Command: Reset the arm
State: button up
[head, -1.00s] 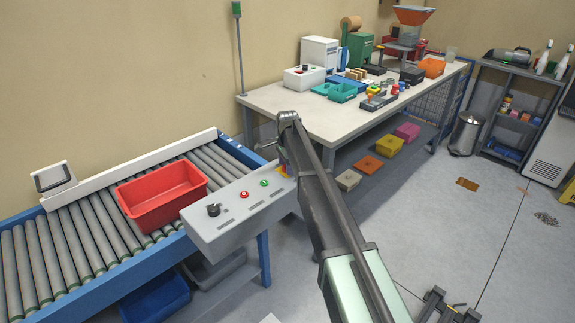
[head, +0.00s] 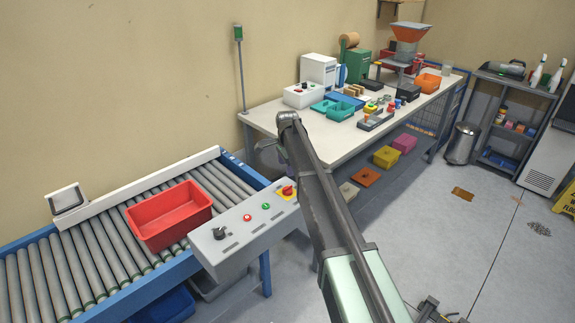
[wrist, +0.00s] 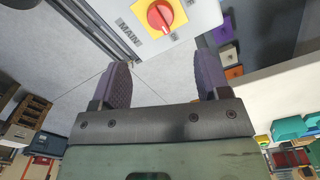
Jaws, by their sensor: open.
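My gripper (wrist: 164,75) is open and empty in the wrist view, with its two purple-grey fingers well apart. A red rotary knob on a yellow plate (wrist: 160,16), beside the word MAIN, shows beyond the fingertips and apart from them. In the head view the same red knob (head: 287,190) is at the right end of the grey control box (head: 243,234). My arm rises from the bottom to the middle of the head view. My gripper is mostly hidden behind the arm's end there.
A red tub (head: 168,217) sits on the roller conveyor (head: 75,255) at left. A workbench (head: 278,115) with trays and devices stands behind my arm, with coloured bins on its lower shelf. The floor (head: 430,240) at right is mostly clear.

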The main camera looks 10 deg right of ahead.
jog(key=s+n, duration=1.5)
jog(key=s, duration=2.4)
jog(key=shift+n, duration=0.3)
